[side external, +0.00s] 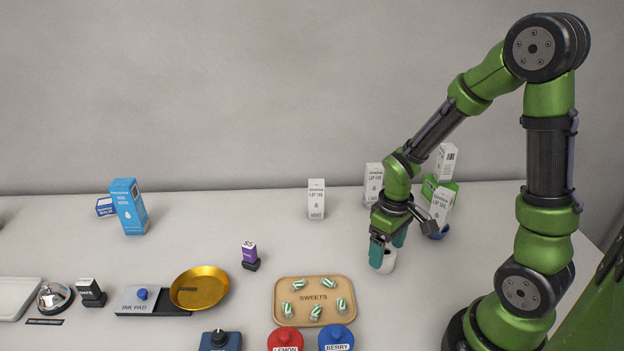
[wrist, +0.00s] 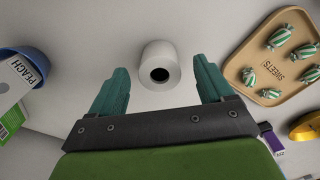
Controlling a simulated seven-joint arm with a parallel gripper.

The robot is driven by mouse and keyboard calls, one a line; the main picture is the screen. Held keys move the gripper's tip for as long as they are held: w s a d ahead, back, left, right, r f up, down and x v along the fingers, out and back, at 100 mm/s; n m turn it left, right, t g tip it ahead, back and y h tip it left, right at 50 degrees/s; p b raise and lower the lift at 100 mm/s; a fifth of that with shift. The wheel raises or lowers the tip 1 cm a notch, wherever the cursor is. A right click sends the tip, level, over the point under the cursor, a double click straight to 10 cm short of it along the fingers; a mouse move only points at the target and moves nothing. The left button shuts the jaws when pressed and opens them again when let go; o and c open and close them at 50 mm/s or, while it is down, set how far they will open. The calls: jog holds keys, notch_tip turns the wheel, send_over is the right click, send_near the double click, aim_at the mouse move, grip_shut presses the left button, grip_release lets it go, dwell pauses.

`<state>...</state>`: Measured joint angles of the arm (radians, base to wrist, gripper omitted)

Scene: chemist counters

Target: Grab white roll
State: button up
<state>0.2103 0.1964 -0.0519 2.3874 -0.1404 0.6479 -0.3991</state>
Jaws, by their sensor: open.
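The white roll (side external: 386,262) stands on the counter, right of the sweets tray, partly hidden by my gripper in the side external view. In the wrist view the white roll (wrist: 160,64) shows its dark centre hole and sits just beyond my fingertips, centred between them. My gripper (side external: 387,242) points down at the roll with teal fingers. In the wrist view my gripper (wrist: 164,80) is open, with clear gaps on both sides of the roll and nothing held.
A sweets tray (side external: 276,318) with several striped sweets lies left of the roll. White lip oil boxes (side external: 316,200) stand behind. A blue bowl (wrist: 38,56) with a peach box (wrist: 18,78) is at the wrist view's left.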

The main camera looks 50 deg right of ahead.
aim_at(387, 252)
notch_tip(387, 252, down, 3)
jog(key=shift+f, duration=0.15)
jog(key=c, duration=1.1)
